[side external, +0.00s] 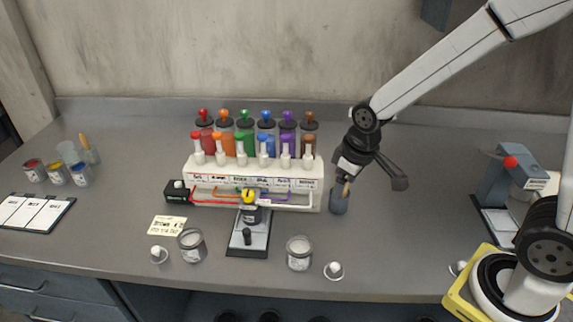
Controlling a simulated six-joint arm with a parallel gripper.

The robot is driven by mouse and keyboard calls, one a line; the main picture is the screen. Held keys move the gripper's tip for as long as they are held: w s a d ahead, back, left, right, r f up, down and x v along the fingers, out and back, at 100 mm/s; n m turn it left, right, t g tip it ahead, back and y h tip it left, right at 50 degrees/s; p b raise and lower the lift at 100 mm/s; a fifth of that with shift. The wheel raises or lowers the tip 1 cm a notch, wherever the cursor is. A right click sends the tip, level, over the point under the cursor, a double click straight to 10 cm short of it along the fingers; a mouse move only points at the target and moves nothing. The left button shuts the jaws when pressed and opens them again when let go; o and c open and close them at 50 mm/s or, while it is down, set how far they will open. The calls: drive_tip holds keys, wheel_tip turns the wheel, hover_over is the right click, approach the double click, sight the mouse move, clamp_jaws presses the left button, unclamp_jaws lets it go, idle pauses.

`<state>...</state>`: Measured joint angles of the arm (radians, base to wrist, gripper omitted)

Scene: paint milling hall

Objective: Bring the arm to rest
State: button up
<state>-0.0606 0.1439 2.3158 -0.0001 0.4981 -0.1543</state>
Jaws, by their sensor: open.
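My arm reaches in from the upper right. My gripper (347,176) points down over the counter, right of the paint dispenser, and is open. Just below it stands a small dark grey-blue cup (338,201) with a tan stick or handle in its top. The fingertips are close to that handle; I cannot tell whether they touch it. The fingers are small and partly hidden in this view.
The white dispenser (253,184) with several coloured bottles stands left of my gripper. A small black stand (249,238) and two jars (191,244) (299,253) are in front. A press-like device (500,190) stands right. Counter between cup and device is clear.

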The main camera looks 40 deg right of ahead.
drive_tip(key=s+d+f+m, duration=0.1)
drive_tip(key=s+d+m, duration=0.1)
drive_tip(key=s, duration=0.4)
drive_tip(key=shift+s+f, duration=0.15)
drive_tip(key=shift+f, duration=0.05)
idle(0.7)
